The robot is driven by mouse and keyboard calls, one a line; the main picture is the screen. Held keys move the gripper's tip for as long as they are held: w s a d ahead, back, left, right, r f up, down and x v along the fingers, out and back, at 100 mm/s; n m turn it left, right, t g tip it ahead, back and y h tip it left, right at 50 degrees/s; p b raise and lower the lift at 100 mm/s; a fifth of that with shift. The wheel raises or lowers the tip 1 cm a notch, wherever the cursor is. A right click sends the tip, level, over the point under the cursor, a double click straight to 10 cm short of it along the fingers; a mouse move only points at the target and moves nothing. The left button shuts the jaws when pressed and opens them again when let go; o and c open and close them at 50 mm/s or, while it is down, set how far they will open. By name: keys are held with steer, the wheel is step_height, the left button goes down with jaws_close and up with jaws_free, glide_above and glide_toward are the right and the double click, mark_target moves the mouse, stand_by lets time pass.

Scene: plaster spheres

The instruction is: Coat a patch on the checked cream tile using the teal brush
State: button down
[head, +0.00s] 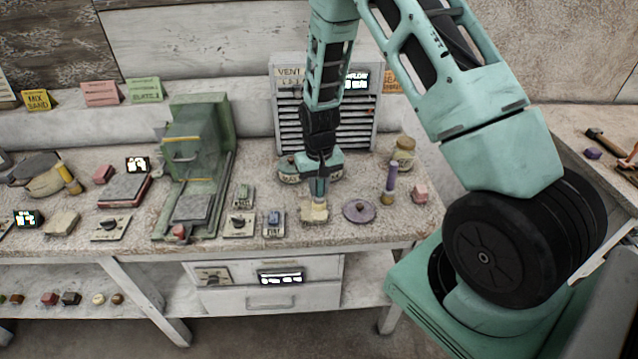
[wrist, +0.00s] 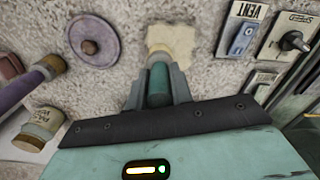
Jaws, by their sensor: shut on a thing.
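My gripper (head: 319,172) points down over the bench and is shut on the teal brush (wrist: 158,85). In the wrist view its fingers (wrist: 158,75) press on both sides of the teal handle. The brush's tan tip faces a pale cream tile (wrist: 175,38), which also shows in the head view (head: 314,217) right below my gripper. The brush tip covers part of the tile. I cannot tell whether the tip touches it, and neither the checks nor any coated patch can be made out.
Right of the tile in the head view are a round mauve disc (head: 358,210), a purple-handled brush (head: 390,180), a pink block (head: 421,192) and a jar (head: 403,153). Left are a VENT switch (head: 273,223), a knob panel (head: 239,224) and a green machine (head: 195,165). A vent box (head: 288,100) stands behind.

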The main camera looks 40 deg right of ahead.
steer(key=shift+s+a, duration=0.3)
steer(key=shift+s, duration=0.15)
steer(key=shift+f, duration=0.15)
steer(key=shift+w, duration=0.1)
steer(key=shift+w+d, duration=0.55)
steer(key=shift+w, duration=0.2)
steer(key=shift+w+d, duration=0.5)
steer(key=shift+w, duration=0.2)
steer(key=shift+s+a, duration=0.55)
steer(key=shift+s, duration=0.25)
steer(key=shift+s+a, duration=0.5)
steer(key=shift+s, duration=0.25)
